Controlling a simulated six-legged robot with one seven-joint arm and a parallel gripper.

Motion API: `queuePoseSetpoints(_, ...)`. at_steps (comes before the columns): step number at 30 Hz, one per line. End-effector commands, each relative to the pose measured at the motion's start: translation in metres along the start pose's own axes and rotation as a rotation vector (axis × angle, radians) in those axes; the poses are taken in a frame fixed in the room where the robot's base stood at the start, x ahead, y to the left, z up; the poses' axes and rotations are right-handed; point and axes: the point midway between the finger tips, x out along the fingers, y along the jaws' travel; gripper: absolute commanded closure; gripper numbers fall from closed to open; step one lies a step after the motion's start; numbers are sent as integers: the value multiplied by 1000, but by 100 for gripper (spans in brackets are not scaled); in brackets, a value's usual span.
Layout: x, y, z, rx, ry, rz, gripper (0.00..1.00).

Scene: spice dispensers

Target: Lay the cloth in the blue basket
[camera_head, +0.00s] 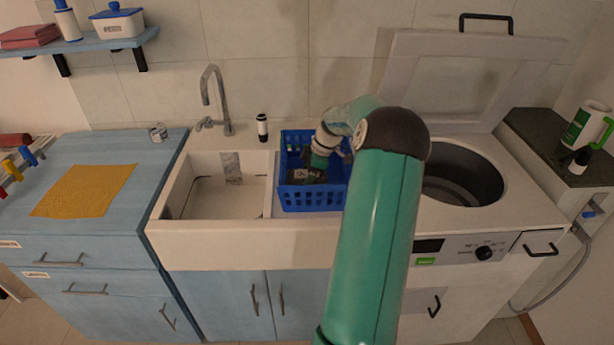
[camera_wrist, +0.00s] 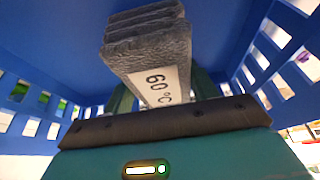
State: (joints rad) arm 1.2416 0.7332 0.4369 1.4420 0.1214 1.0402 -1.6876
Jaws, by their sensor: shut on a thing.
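A grey folded cloth with a white "60 °C" label (camera_wrist: 145,48) is between the fingers of my gripper (camera_wrist: 163,92) in the wrist view. My gripper is shut on it. Walls of the blue basket (camera_wrist: 60,40) surround them in that view. In the head view, my gripper (camera_head: 317,164) reaches down into the blue basket (camera_head: 308,199), and the dark cloth (camera_head: 303,177) shows low inside it. Whether the cloth touches the basket floor cannot be told. My arm hides the basket's right side.
The basket stands beside the open white sink basin (camera_head: 208,190) with its tap (camera_head: 216,100). A small dark bottle (camera_head: 262,128) stands behind. A yellow cloth (camera_head: 85,190) lies flat on the blue counter (camera_head: 140,160). An open top-loading washer (camera_head: 462,185) is to the right.

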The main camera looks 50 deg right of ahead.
Motion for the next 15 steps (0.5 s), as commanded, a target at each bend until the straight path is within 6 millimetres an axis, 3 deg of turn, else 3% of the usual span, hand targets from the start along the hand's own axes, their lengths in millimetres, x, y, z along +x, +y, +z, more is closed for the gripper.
queuePoseSetpoints(7,2,0,1,0,0,0,71)
queuePoseSetpoints(8,2,0,1,0,0,0,36)
queuePoseSetpoints(9,2,0,1,0,0,0,28)
queuePoseSetpoints(11,2,0,1,0,0,0,20)
queuePoseSetpoints(15,2,0,1,0,0,0,20)
